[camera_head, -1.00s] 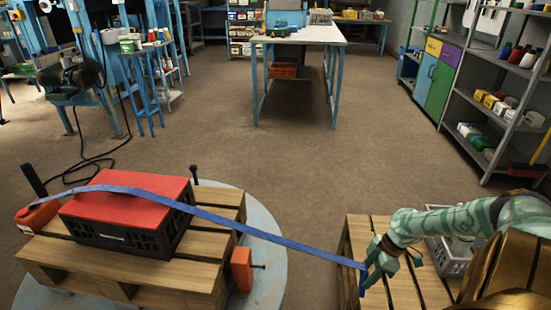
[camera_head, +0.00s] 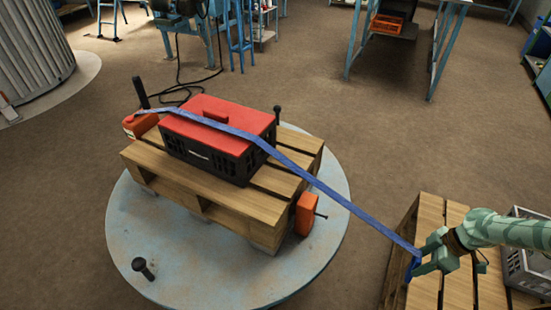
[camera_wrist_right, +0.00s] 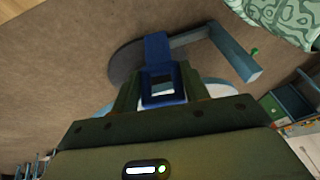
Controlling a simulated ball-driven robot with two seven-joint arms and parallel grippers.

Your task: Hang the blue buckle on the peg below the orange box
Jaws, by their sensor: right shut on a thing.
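My right gripper (camera_head: 432,256) is shut on the blue buckle (camera_wrist_right: 163,99), a square frame with an opening, seen between its fingers in the right wrist view. A blue strap (camera_head: 345,203) runs taut from the buckle over a red-lidded black crate (camera_head: 213,158) to an orange housing (camera_head: 140,125) at the far left. An orange box (camera_head: 305,213) sits at the right side of the crate's pallet, with a dark peg (camera_head: 322,216) jutting from its right. Another dark peg (camera_head: 144,266) stands on the round plate in front. My left gripper is out of view.
The wooden pallet (camera_head: 250,208) rests on a pale round plate (camera_head: 200,265). Bare floor separates the plate and second pallet. Another dark post (camera_head: 277,115) rises behind the red lid.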

